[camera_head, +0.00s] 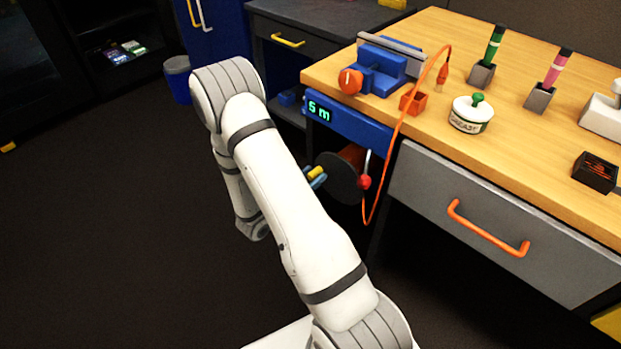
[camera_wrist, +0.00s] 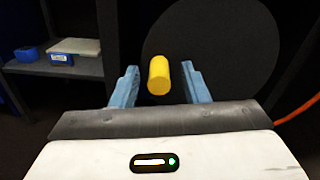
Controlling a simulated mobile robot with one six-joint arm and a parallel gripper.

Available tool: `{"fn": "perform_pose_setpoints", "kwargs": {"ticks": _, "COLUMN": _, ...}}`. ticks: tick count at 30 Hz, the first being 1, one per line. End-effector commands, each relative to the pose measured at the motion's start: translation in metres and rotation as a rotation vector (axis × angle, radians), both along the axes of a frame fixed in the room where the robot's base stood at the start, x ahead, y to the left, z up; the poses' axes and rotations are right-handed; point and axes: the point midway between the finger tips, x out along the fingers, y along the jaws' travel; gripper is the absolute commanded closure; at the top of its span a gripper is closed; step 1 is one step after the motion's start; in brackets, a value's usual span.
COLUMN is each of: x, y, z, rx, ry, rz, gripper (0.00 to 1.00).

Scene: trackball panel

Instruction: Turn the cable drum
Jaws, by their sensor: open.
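The cable drum (camera_head: 340,178) hangs under the front left of the workbench, below a blue unit with a green "5 m" display (camera_head: 320,112). In the wrist view its dark round face (camera_wrist: 225,50) fills the upper right. A yellow handle (camera_wrist: 159,75) sticks out from the drum face; it also shows in the head view (camera_head: 316,172). My gripper (camera_wrist: 160,84) is open, with its blue fingers on either side of the yellow handle and a gap on each side. My arm hides part of the area left of the drum in the head view.
An orange cable (camera_head: 401,120) runs from the bench top down beside the drum. A red-knobbed lever (camera_head: 365,181) stands close to the drum's right. A grey drawer with an orange handle (camera_head: 487,229) is further right. Open floor lies to the left.

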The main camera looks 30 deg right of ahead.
Motion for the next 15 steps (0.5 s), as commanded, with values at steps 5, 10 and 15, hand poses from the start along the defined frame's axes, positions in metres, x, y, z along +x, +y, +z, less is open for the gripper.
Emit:
{"fn": "perform_pose_setpoints", "kwargs": {"ticks": 5, "x": 0.0013, "y": -0.0037, "z": 0.0003, "rx": 0.0, "ry": 0.0, "rz": 0.0, "gripper": 0.59}}
{"fn": "perform_pose_setpoints", "kwargs": {"ticks": 10, "x": 0.0013, "y": -0.0034, "z": 0.0004, "rx": 0.0, "ry": 0.0, "rz": 0.0, "gripper": 0.6}}
{"fn": "perform_pose_setpoints", "kwargs": {"ticks": 15, "x": 0.0012, "y": -0.0031, "z": 0.0004, "rx": 0.0, "ry": 0.0, "rz": 0.0, "gripper": 0.74}}
